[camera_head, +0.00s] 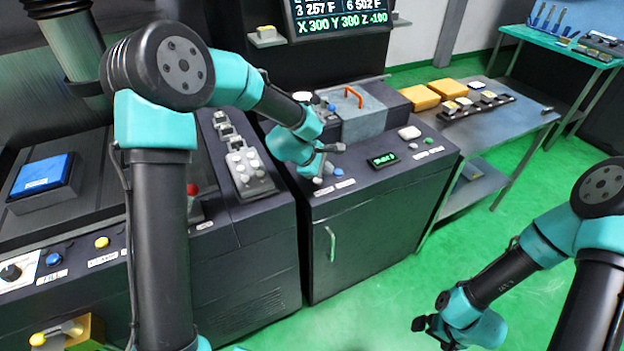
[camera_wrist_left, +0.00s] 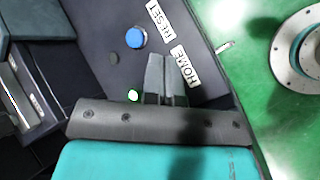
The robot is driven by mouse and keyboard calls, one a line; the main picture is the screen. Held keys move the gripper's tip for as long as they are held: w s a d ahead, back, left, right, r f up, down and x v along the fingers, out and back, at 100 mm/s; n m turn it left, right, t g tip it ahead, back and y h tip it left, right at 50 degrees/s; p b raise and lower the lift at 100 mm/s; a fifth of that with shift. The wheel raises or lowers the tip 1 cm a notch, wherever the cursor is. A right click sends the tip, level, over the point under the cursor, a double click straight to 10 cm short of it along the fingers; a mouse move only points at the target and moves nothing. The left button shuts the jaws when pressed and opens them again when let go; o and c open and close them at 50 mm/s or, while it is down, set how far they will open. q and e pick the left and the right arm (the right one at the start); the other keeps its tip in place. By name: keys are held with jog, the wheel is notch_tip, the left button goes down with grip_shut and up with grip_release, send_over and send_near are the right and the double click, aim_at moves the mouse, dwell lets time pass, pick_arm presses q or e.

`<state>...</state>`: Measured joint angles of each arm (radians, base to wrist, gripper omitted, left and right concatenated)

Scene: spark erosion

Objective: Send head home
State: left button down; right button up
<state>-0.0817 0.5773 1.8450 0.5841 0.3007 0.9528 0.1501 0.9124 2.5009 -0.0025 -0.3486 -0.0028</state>
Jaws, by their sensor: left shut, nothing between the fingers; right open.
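My left gripper (camera_head: 327,160) is shut and empty, low over the front left of the middle console (camera_head: 390,190). The left wrist view shows its closed fingertips (camera_wrist_left: 165,62) beside the HOME label (camera_wrist_left: 187,66). My right gripper (camera_head: 425,325) is open, low over the floor.
A small white-green spot (camera_wrist_left: 132,95) shows left of the fingers. A small green display (camera_head: 383,159) and a grey box with an orange handle (camera_head: 353,97) are on the console. A grey table (camera_head: 480,130) with yellow blocks stands right. Green floor lies open in front.

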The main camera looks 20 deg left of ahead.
pick_arm(q)
jog(key=w+a+r+n+t, duration=0.1)
jog(key=w+a+r+n, duration=0.1)
jog(key=r, duration=0.3)
jog(key=shift+w+a+t, duration=0.3)
jog(key=shift+a, duration=0.25)
jog(key=shift+f, duration=0.15)
jog(key=shift+f, duration=4.3)
jog(key=shift+f, duration=0.15)
jog(key=shift+f, duration=0.3)
